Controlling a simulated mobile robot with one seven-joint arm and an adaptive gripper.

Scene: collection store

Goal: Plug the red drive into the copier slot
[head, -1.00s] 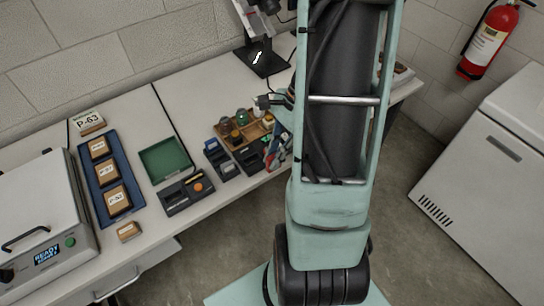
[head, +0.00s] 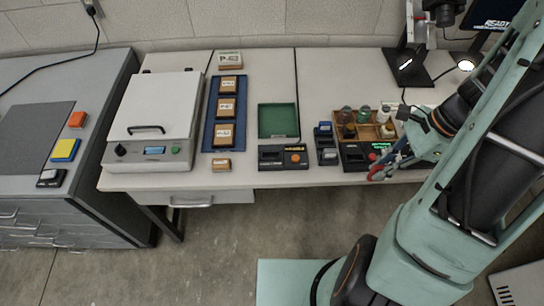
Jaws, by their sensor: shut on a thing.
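My gripper (head: 389,164) is at the right part of the bench, low over its front edge and partly hidden by my own arm. It is shut on a small red thing, which looks like the red drive (head: 375,173); most of it is covered. Just behind and left of it is a black device (head: 352,156) with a lit green display, partly hidden by my gripper. A second black device (head: 270,163) with a yellow display and orange button stands further left. I cannot tell which is the copier, and no slot shows clearly.
A black holder with blue pieces (head: 325,143) stands between the two devices. A wooden box of jars (head: 372,131) is behind. Left are a green tray (head: 261,122), a blue tray of boxes (head: 210,125) and a white-lidded machine (head: 157,105). A lamp stand (head: 400,70) is at back right.

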